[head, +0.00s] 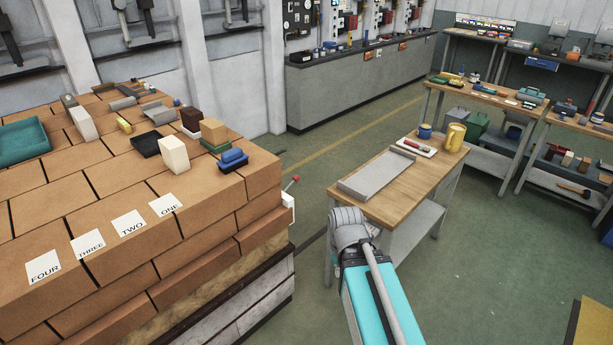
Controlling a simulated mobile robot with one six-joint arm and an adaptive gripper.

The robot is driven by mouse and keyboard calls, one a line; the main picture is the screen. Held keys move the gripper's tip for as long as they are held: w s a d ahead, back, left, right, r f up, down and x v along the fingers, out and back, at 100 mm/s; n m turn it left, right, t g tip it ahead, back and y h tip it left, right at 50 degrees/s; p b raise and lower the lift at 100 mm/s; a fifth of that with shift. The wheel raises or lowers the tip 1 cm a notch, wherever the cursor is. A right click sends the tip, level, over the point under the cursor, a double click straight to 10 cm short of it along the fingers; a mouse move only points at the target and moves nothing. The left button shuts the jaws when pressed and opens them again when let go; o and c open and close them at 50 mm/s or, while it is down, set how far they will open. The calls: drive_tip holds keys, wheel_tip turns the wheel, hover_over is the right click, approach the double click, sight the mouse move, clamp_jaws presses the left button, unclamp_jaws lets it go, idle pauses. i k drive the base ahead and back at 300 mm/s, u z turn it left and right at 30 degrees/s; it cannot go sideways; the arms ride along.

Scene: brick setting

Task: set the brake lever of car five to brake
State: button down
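A small lever with a red knob (295,179) sticks up at the right end of the brick stack (130,190). A white bracket or plate (290,206) is just below it. The lever leans up and to the right; any marking for its positions is too small to read or hidden. The stack rests on a dark-edged base (240,310), which looks like a car. No "five" label shows. My arm reaches in from the bottom, right of the lever and apart from it. My gripper does not show.
Cards reading ONE to FOUR (165,204) lie on the bricks, with blocks and trays behind. A wooden table (400,190) with a grey tray (377,175) stands close on the right. Green floor (480,270) is clear at front right. Benches line the back.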

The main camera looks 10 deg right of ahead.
sight(296, 178)
drive_tip(key=u, duration=0.15)
drive_tip(key=i, duration=0.9)
drive_tip(key=z, duration=0.05)
